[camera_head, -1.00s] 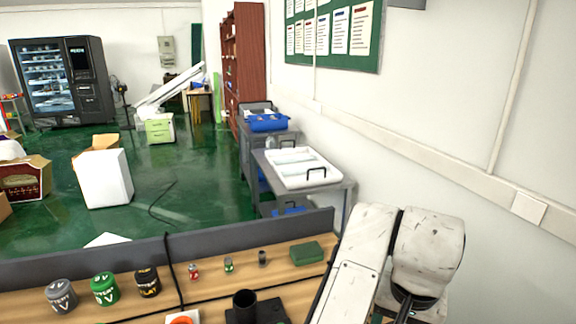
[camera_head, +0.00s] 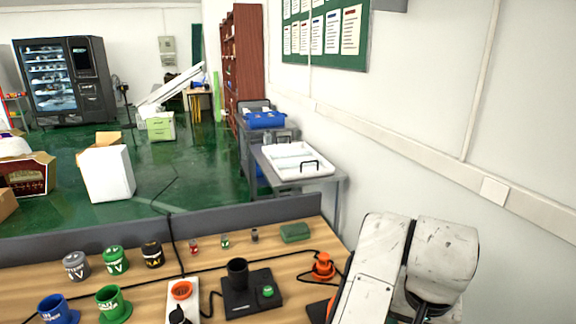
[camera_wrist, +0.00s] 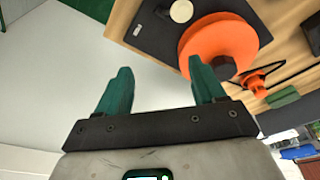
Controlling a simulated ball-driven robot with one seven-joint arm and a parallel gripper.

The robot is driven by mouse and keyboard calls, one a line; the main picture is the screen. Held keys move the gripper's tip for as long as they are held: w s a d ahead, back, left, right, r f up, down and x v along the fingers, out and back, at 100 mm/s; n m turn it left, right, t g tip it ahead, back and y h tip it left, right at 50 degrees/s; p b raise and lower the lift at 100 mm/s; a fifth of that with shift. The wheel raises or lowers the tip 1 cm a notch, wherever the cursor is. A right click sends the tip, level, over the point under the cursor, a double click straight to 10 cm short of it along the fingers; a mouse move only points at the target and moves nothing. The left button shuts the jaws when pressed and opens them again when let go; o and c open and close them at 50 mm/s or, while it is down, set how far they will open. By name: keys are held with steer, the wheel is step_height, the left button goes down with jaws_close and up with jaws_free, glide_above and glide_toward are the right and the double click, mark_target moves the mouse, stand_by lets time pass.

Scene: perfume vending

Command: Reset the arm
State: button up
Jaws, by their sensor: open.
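My arm shows at the lower right in the head view; its gripper end is out of that picture. In the wrist view my gripper (camera_wrist: 160,90) is open, its two green fingers apart with nothing between them. Behind the fingers is a pale surface. A large orange round thing (camera_wrist: 218,42) shows beyond the right finger and is partly covered by it.
A wooden table (camera_head: 215,262) carries several jars, a black stand (camera_head: 252,298) with a cup, an orange device (camera_head: 323,268) and a green box (camera_head: 295,232). A wall (camera_head: 440,120) runs along the right. A white box (camera_head: 107,173) stands on the open green floor.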

steer(key=s+d+f+n+t+h, duration=0.1)
steer(key=s+d+f, duration=0.4)
steer(key=d, duration=0.2)
steer(key=s+d+f+n+h, duration=0.2)
steer(key=s+d+f, duration=0.2)
steer(key=d+f, duration=0.25)
steer(key=s+a+f+n+g+y, duration=0.1)
steer(key=s+a+f+y, duration=0.1)
steer(key=s+f, duration=0.3)
steer(key=s+a+f+n+g+y, duration=0.1)
steer(key=s+a+f, duration=0.4)
steer(key=s, duration=0.9)
steer(key=shift+a+f+y, duration=0.3)
steer(key=shift+f+y, duration=0.3)
